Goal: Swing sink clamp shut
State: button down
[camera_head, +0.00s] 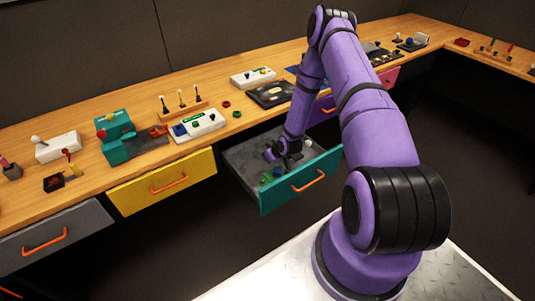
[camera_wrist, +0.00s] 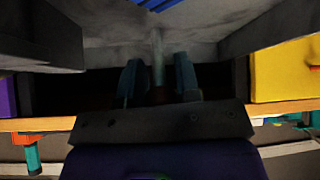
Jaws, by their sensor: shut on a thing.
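My gripper (camera_head: 285,152) reaches down into an open drawer with a teal front (camera_head: 300,187) and a grey inside. In the wrist view, my two dark fingers (camera_wrist: 157,75) stand on either side of a thin upright grey-green rod (camera_wrist: 158,48), and the gripper is shut on it. The rod may be part of the sink clamp, but the dim view does not show this clearly. In the head view, the arm and gripper hide much of what the gripper holds. Small green pieces (camera_head: 271,175) lie in the drawer, close to its front.
A yellow drawer (camera_head: 163,180) and a grey drawer (camera_head: 55,232) are to the left, both with orange handles. On the wooden counter above stand a teal device (camera_head: 116,138), a white panel with buttons (camera_head: 199,125) and a black tray (camera_head: 272,93). The teal drawer's walls surround my gripper.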

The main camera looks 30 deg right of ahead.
jog(key=shift+s+d+f+t, duration=0.15)
jog(key=shift+s+t, duration=0.15)
jog(key=shift+t, duration=0.2)
jog(key=c, duration=0.9)
grip_release()
